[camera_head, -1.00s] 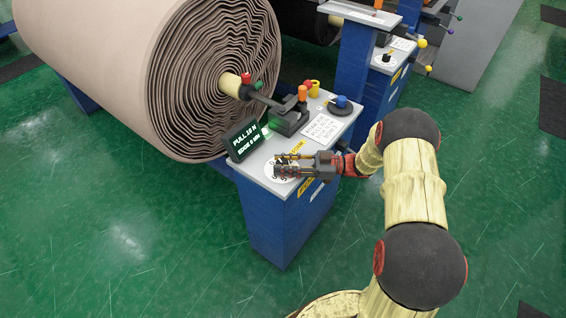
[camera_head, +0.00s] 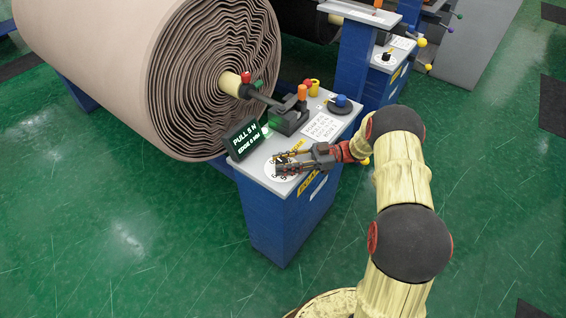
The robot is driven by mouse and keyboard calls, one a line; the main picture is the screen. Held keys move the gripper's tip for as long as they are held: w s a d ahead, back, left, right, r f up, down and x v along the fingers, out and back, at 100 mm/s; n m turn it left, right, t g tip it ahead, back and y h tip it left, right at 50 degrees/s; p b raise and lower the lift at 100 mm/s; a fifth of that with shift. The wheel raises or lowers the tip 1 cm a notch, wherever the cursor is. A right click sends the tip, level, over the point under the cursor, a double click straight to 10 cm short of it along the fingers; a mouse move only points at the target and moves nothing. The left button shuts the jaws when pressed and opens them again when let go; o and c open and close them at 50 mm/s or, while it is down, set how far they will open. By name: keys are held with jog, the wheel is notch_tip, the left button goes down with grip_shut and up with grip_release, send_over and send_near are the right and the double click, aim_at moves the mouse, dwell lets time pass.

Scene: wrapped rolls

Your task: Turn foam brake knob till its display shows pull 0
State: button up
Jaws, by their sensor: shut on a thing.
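The dark display (camera_head: 245,139) stands at the left of the console top and reads "PULL 5 N" and "EDGE 0 MM", as far as I can tell. The knob sits on a round white dial (camera_head: 271,174) at the console's front corner; my fingers cover most of it. My gripper (camera_head: 283,164) lies over the dial, reaching in from the right, shut on the knob.
The console (camera_head: 280,220) is blue with a pale top. Behind my gripper are a black lever block (camera_head: 288,119), a blue knob (camera_head: 341,100) and a yellow ring-shaped part (camera_head: 315,87). A large wrapped roll (camera_head: 130,70) fills the upper left. Green floor (camera_head: 150,230) is clear in front.

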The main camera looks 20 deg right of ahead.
jog(key=o, duration=1.2)
jog(key=shift+a+r, duration=0.1)
jog(key=shift+c, duration=0.2)
jog(key=d, duration=1.2)
jog(key=shift+s, duration=0.45)
